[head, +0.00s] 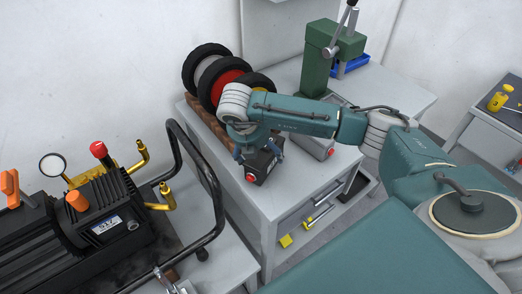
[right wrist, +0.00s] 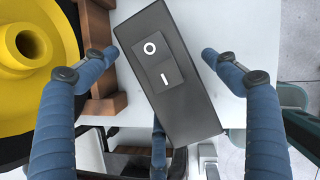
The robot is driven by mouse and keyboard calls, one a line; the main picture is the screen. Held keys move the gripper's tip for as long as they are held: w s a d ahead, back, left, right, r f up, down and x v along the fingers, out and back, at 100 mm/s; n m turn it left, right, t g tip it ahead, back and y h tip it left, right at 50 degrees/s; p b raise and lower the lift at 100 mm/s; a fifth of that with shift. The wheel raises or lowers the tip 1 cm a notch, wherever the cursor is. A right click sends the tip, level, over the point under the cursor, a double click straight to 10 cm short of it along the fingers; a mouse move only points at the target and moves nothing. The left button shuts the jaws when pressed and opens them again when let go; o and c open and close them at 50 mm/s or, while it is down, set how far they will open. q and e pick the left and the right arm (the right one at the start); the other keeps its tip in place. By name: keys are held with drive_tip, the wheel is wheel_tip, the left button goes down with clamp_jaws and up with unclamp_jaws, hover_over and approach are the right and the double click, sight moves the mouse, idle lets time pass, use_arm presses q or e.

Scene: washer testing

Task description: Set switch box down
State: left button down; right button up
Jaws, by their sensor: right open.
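The switch box (head: 265,168) is a dark box on the white cabinet top (head: 300,190), near its front edge. In the right wrist view the switch box (right wrist: 170,75) lies tilted, with its O and I rocker facing the camera. My right gripper (head: 255,154) is right over the box in the head view. Its blue fingers (right wrist: 165,70) stand apart on either side of the box, with visible gaps at the tips. The box's underside is hidden, so its contact with the top cannot be seen directly. My left gripper is in neither view.
Several wheels (head: 228,77) stand in a brown wooden rack (head: 208,124) beside the box. A grey box with a red button (head: 318,144) sits to the right. A green press (head: 330,45) stands behind. A black pressure washer (head: 95,225) is at left.

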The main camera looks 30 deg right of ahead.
drive_tip(key=shift+r, duration=0.15)
drive_tip(key=b+v, duration=0.2)
drive_tip(key=v, duration=0.5)
drive_tip(key=shift+a, duration=0.1)
drive_tip(key=v, duration=0.4)
drive_tip(key=shift+r+p, duration=0.15)
drive_tip(key=shift+p, duration=0.25)
drive_tip(key=shift+s+a+r, duration=0.1)
drive_tip(key=shift+r, duration=0.2)
